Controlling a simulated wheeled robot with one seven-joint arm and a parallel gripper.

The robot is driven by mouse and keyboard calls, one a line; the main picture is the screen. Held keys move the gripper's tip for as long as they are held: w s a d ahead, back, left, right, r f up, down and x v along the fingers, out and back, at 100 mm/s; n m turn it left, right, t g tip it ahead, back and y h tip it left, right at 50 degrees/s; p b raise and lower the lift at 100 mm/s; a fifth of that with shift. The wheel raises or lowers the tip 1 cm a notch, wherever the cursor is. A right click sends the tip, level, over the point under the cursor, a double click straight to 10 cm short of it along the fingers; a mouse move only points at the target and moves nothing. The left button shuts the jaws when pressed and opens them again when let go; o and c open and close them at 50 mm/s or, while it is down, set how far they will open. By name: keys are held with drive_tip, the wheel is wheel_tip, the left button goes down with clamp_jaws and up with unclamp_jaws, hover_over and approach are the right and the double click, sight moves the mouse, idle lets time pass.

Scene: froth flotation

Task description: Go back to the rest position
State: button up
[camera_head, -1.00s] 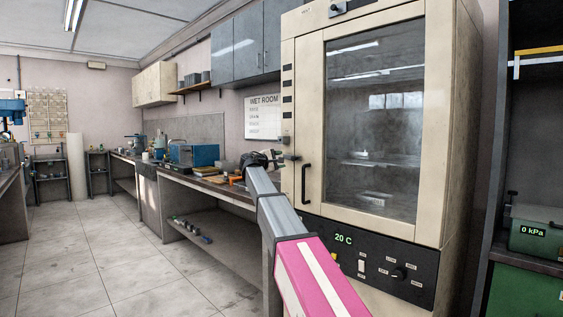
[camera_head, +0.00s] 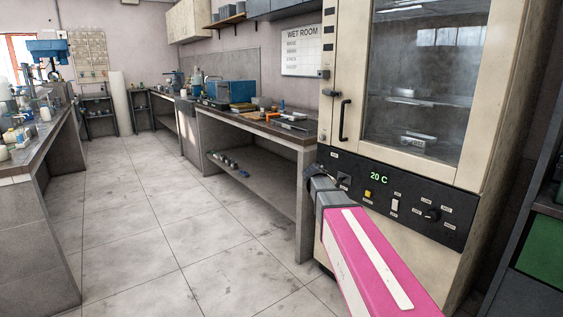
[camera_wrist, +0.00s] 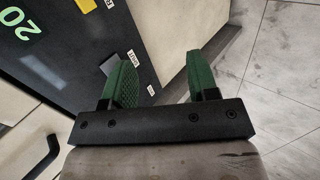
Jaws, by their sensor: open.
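My gripper (camera_wrist: 155,82) shows in the wrist view with two green textured fingers set apart and nothing between them. Beyond the fingers are the dark control panel of the oven and the tiled floor. In the head view my arm reaches up from the lower right, and its far end is in front of the left part of the oven's control panel (camera_head: 392,197). The fingers are hard to make out there. The cream oven cabinet (camera_head: 345,65) has its glass door shut, and its display reads 20 C.
A workbench (camera_head: 305,150) with a blue box (camera_head: 237,92) and small tools runs left of the oven. Another bench (camera_head: 38,150) stands at the left edge. The tiled floor (camera_head: 170,230) between them is clear. A dark rack with a green box (camera_head: 545,250) is at the right.

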drive_tip(key=s+a+f+m+g+y, duration=0.1)
drive_tip(key=s+f+m+g+y, duration=0.1)
drive_tip(key=s+f, duration=0.8)
drive_tip(key=s+a+f+m+g+y, duration=0.2)
drive_tip(key=s+f, duration=0.7)
drive_tip(key=s, duration=0.7)
drive_tip(key=m+g+y, duration=0.1)
drive_tip(key=m+y, duration=0.1)
drive_tip(key=y, duration=0.1)
drive_tip(key=shift+s+f, duration=0.35)
drive_tip(key=shift+f, duration=0.05)
